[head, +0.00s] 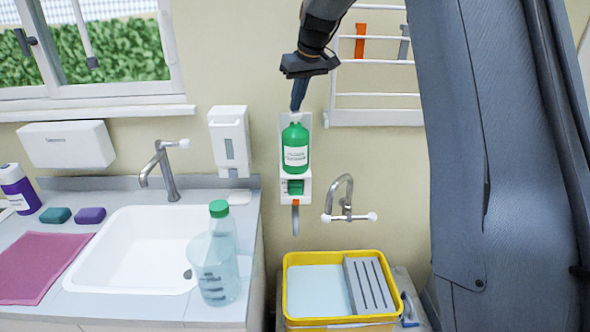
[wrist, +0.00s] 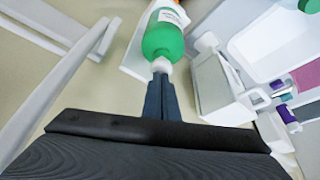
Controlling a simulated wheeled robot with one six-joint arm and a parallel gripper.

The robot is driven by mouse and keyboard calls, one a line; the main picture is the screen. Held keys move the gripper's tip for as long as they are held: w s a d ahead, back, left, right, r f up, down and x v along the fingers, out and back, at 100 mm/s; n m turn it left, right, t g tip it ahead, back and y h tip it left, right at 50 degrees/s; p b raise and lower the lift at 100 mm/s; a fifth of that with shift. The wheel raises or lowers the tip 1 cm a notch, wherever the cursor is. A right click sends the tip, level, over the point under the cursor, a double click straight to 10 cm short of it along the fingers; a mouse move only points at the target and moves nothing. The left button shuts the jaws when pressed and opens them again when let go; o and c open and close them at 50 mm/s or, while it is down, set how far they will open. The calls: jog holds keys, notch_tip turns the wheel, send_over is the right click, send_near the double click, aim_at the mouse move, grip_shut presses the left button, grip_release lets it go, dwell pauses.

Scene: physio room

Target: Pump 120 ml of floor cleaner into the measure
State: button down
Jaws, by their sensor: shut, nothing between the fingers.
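A green bottle (head: 295,150) with a white label hangs in a white wall holder; its label is too small to read. Below it are a green part (head: 296,187) and an orange-topped grey spout (head: 295,215). A clear measure (head: 213,285) with dark markings stands on the counter right of the sink, apart from the spout. A clear bottle with a green cap (head: 219,208) stands close behind it, overlapping in view. My gripper (head: 297,108) is shut and empty, fingers pointing down at the green bottle's top. In the wrist view the fingertips (wrist: 161,76) meet its white cap (wrist: 161,65); contact is unclear.
A yellow tub (head: 338,320) with a grey slatted insert stands below a wall tap (head: 346,205). A white dispenser (head: 230,140) hangs left of the bottle. A white rack (head: 375,100) is at right. The sink (head: 135,250) is empty.

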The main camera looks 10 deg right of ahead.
jog(key=shift+f, duration=0.4)
jog(key=shift+r, duration=0.15)
jog(key=shift+r+p, duration=0.7)
jog(key=shift+r, duration=0.35)
jog(key=shift+r, duration=0.1)
notch_tip(320, 180, up, 6)
jog(key=p, duration=0.4)
